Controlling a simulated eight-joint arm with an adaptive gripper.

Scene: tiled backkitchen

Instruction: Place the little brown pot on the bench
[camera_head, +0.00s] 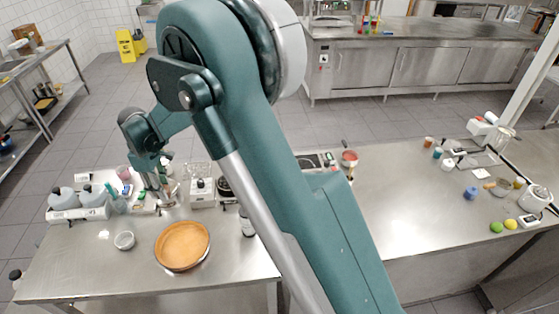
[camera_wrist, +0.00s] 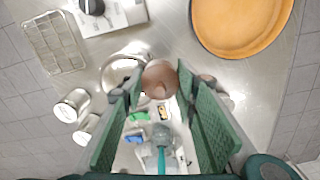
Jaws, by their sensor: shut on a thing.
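The little brown pot (camera_wrist: 160,77) is between my gripper's fingertips in the wrist view. My gripper (camera_wrist: 157,88) is shut on it, with one green finger pad on each side. In the head view my gripper (camera_head: 163,196) reaches down over the left part of the steel bench (camera_head: 95,268), among small items. The pot is hard to make out there. I cannot tell whether its base touches the surface below.
A wide orange-brown round dish (camera_head: 182,246) lies on the bench in front of my gripper. The front left bench is clear.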

